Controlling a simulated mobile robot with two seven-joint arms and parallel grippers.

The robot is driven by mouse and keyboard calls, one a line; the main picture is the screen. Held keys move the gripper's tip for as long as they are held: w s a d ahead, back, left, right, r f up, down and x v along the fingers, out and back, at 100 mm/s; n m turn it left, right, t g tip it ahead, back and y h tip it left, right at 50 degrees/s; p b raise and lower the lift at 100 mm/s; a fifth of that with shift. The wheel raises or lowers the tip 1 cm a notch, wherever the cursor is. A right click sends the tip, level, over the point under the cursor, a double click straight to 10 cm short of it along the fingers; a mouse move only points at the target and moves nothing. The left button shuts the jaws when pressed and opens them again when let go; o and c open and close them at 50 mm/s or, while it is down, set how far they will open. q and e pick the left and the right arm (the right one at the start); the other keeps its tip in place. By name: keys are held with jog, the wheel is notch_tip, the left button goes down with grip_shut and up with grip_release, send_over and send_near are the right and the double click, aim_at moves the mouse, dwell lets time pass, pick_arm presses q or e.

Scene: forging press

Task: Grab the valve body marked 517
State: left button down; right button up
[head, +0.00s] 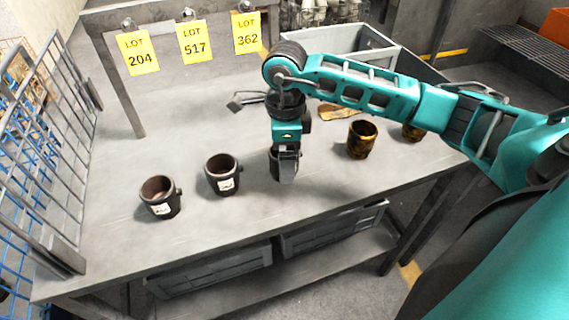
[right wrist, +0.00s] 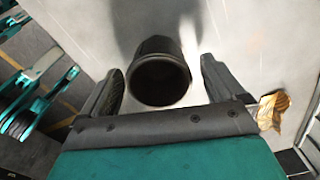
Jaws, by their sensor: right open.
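Two dark cup-shaped valve bodies with white labels stand upright on the grey bench, one at the left (head: 160,197) and one nearer the middle (head: 222,175). Their label numbers are too small to read. My right gripper (head: 285,167) points down over the bench, to the right of both. In the right wrist view a dark round valve body (right wrist: 160,78) lies between the fingers of the open right gripper (right wrist: 161,72), with gaps on both sides. No label shows on it there. In the head view my gripper mostly hides that spot. My left gripper is out of view.
Yellow signs for lot 204 (head: 137,53), lot 517 (head: 194,42) and lot 362 (head: 247,33) hang from a rail behind. Brassy cups (head: 362,139) (head: 412,132) stand right of my gripper. A grey crate (head: 384,41) is behind; a wire rack (head: 42,150) borders the left.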

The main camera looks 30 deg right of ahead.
jog(key=shift+a+f, duration=0.1)
jog(key=shift+f, duration=1.35)
jog(key=shift+c, duration=0.4)
jog(key=c, duration=1.3)
